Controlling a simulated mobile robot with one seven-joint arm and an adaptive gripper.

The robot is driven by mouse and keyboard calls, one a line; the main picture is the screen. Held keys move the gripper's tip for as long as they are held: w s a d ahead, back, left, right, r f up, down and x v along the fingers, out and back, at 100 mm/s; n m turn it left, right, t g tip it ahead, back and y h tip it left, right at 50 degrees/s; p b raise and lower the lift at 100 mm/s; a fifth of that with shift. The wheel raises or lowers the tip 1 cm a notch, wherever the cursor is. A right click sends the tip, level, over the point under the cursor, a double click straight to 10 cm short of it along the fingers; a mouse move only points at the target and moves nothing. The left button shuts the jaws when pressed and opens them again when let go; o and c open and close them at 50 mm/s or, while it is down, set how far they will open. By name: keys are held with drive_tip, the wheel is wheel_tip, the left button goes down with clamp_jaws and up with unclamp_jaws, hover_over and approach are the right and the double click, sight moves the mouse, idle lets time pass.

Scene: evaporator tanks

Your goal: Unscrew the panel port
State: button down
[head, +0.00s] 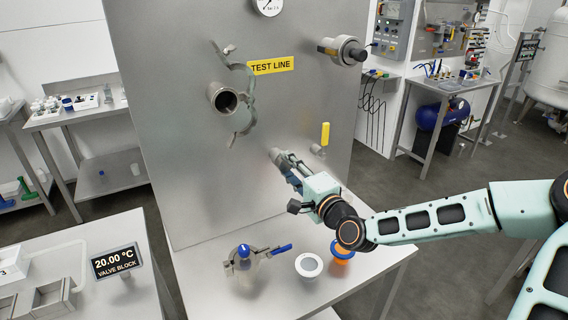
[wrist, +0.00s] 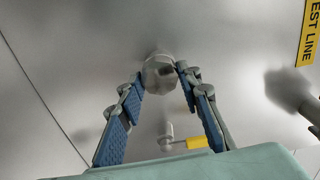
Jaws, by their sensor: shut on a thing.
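The panel port (wrist: 160,74) is a grey metal fitting with a faceted cap, standing out from the steel panel in the wrist view. My gripper (wrist: 161,82) has its two blue-padded fingers on either side of this cap, shut on it at the tips. In the head view my gripper (head: 281,160) reaches the lower middle of the panel (head: 190,170). There the fingers hide much of the port, and only its grey end (head: 275,153) shows. I cannot tell whether the port has turned.
A yellow-handled valve (head: 325,135) sticks out close to the right of my gripper. An open pipe stub with a clamp (head: 223,99) is at upper left, another fitting (head: 343,50) at upper right. A blue-handled valve (head: 245,257), white ring (head: 309,265) and blue-orange part (head: 342,250) are on the bench below.

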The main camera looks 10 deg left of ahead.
sight(287, 165)
drive_tip(key=shift+s, duration=0.2)
drive_tip(key=shift+v, duration=1.05)
drive_tip(key=shift+d, duration=0.1)
drive_tip(key=shift+s+d+p, duration=0.3)
drive_tip(key=shift+s+p, duration=0.1)
drive_tip(key=shift+p+v, duration=0.35)
drive_tip(key=shift+v, duration=1.6)
drive_tip(key=w+d+r+m+t+h+p, duration=0.1)
drive_tip(key=w+d+r+m+h+p, duration=0.1)
drive_tip(key=d+h, duration=0.3)
drive_tip(key=w+d+r+m+t+h+p, duration=0.1)
drive_tip(key=w+d+r+m+h+p, duration=0.1)
drive_tip(key=d, duration=0.7)
wheel_tip(287, 165, up, 3)
drive_tip(key=m+h+p, duration=0.1)
drive_tip(key=m+h, duration=0.1)
drive_tip(key=h, duration=0.1)
drive_tip(key=shift+w+d+f+m+t, duration=0.2)
drive_tip(key=shift+w+d+m+t, duration=0.05)
drive_tip(key=shift+d+m+t, duration=0.15)
